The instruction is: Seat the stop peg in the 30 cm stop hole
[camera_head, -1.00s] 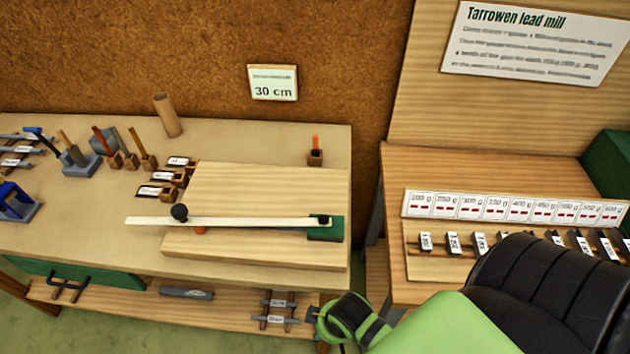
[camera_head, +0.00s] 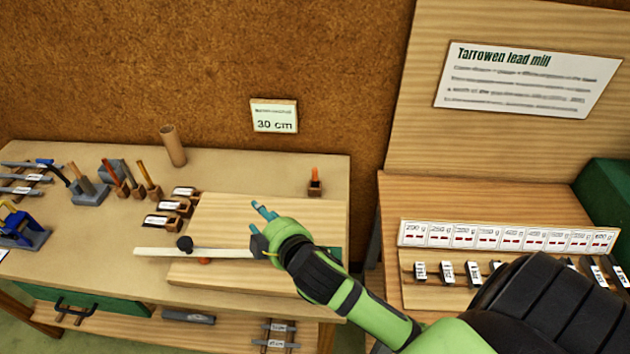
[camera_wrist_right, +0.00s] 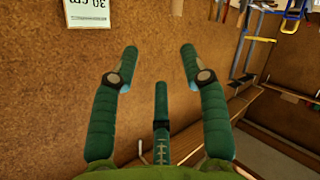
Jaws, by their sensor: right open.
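A wooden board (camera_head: 230,215) on the left bench carries a long pale strip (camera_head: 222,252) with a black knob (camera_head: 184,243) on it. A small orange-red knob (camera_head: 204,262) sits at the strip's front edge; I cannot tell whether it is the stop peg. An orange-tipped piece (camera_head: 315,174) stands in a small wooden holder behind the board. No stop hole can be made out. My right gripper (camera_head: 260,213) is open and empty above the board, hiding most of the strip's right end. Its spread fingers also show in the right wrist view (camera_wrist_right: 159,62). My left gripper is out of view.
A 30 cm sign (camera_head: 274,117) hangs on the cork wall. Small labelled blocks (camera_head: 170,208), upright tools (camera_head: 131,178) and a brown tube (camera_head: 173,146) stand left of and behind the board. The right bench holds a row of labelled weights (camera_head: 472,272).

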